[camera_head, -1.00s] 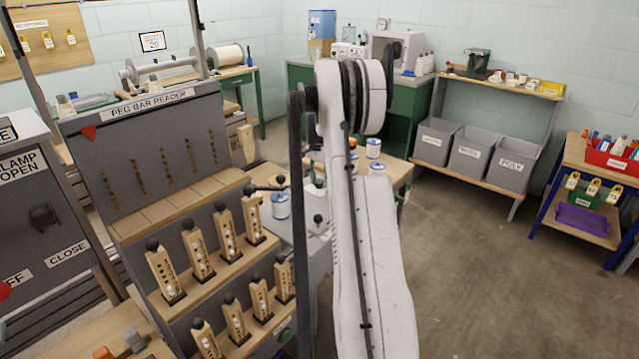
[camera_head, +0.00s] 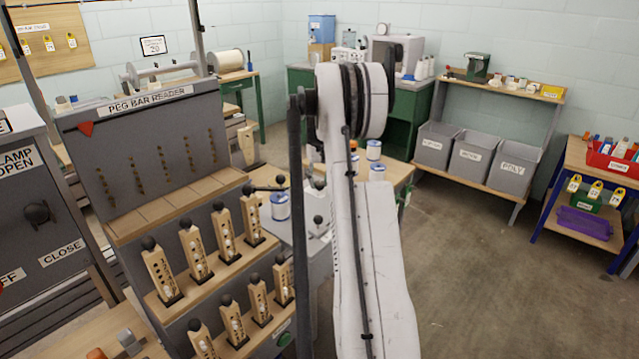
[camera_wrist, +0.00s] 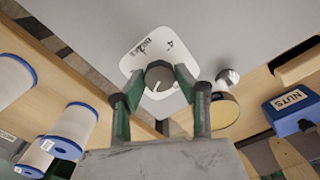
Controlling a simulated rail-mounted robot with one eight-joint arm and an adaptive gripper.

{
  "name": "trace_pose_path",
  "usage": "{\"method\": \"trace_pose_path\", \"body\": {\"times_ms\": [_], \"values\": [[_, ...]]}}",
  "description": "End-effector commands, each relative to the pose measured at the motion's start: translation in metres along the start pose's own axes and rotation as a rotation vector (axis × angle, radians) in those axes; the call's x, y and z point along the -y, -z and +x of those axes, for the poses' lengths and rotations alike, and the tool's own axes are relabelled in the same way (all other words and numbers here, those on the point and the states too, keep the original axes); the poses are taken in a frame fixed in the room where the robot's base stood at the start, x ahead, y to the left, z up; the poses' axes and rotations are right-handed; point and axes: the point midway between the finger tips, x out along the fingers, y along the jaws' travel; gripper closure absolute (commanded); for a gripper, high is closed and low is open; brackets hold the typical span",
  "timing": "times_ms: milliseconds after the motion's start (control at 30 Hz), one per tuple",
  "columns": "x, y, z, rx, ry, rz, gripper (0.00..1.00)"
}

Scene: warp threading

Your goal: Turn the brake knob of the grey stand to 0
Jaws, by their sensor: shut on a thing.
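In the wrist view, the dark round brake knob (camera_wrist: 159,73) sits on a white rounded plate (camera_wrist: 136,65) fixed to a grey surface of the stand (camera_wrist: 220,35). The plate has a printed word that looks like BRAKE and a 4 near its upper right. A short pale line on the knob points toward the lower side of the picture. My gripper (camera_wrist: 158,84) has its two green-and-dark fingers on either side of the knob and is shut on it. A 0 mark is not readable. In the head view, my arm hides the gripper and knob.
A metal ball-topped post (camera_wrist: 227,78) stands close right of the fingers, with a blue NUTS box (camera_wrist: 291,107) beyond. White spools with blue rims (camera_wrist: 75,122) are at left. The peg bar reader rack (camera_head: 150,150) stands left of my arm. Floor at right is clear (camera_head: 480,270).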

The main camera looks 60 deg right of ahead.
Motion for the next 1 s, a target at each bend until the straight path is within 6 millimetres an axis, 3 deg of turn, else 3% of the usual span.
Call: {"method": "trace_pose_path", "body": {"times_ms": [1000], "values": [[0.0005, -0.0002, 0.0003, 0.000, 0.000, -0.921, 0.96]]}}
